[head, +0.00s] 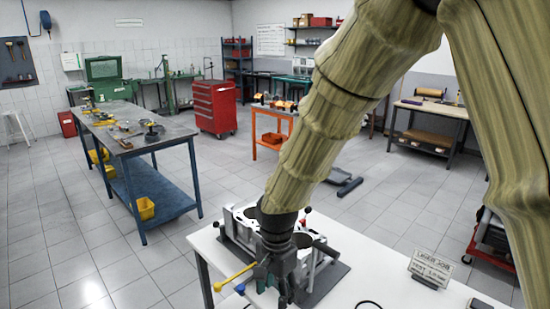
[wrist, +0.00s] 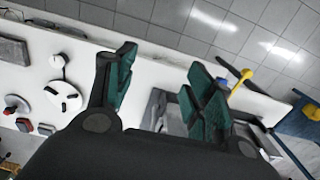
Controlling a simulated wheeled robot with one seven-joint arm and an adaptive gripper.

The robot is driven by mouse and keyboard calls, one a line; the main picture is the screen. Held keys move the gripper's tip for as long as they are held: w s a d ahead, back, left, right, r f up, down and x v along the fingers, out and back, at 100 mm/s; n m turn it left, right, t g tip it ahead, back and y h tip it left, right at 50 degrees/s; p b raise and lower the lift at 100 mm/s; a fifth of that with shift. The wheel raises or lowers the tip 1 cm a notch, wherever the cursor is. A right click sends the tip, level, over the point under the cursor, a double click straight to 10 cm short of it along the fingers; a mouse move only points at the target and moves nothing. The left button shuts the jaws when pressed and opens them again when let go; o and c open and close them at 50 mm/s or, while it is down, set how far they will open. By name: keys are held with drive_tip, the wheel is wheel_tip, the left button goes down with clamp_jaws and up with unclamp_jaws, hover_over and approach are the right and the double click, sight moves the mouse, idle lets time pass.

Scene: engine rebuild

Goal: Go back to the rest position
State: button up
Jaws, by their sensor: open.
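My gripper (head: 272,286) hangs over the near white table in the head view, in front of a grey metal engine block (head: 322,248). In the wrist view my gripper (wrist: 162,75) shows two dark green finger pads spread well apart, with nothing between them. The block is partly hidden behind my wrist in the head view. In the wrist view part of a grey metal assembly (wrist: 158,108) shows behind the right finger. My arm reaches down from the upper right of the head view.
The white table (head: 365,268) carries a small lettered sign (head: 430,267) and a yellow-ended handle (head: 232,277). A round white part with dark slots (wrist: 63,97) lies left in the wrist view. A blue workbench (head: 150,143), red tool cabinet (head: 214,108) and orange table (head: 268,145) stand beyond open tiled floor.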

drive_tip(key=s+d+f+n, duration=0.1)
drive_tip(key=s+d+f, duration=0.1)
drive_tip(key=s+f, duration=0.35)
drive_tip(key=s+d+f+n+y+b, duration=0.1)
drive_tip(key=s+d+f, duration=0.15)
drive_tip(key=f, duration=0.55)
drive_tip(key=s+d+f+n+b, duration=0.1)
drive_tip(key=d+f+b, duration=0.15)
drive_tip(key=f, duration=0.45)
drive_tip(key=s+d+f+n+b, duration=0.1)
drive_tip(key=s+d+f+n, duration=0.1)
drive_tip(key=s+d+f, duration=0.5)
drive_tip(key=s+d+f+n+h+b, duration=0.1)
drive_tip(key=s+d+f+n, duration=0.2)
drive_tip(key=s+d+f, duration=0.5)
drive_tip(key=s+f, duration=0.6)
drive_tip(key=s, duration=0.2)
drive_tip(key=shift+s+d, duration=0.15)
drive_tip(key=shift+d, duration=0.1)
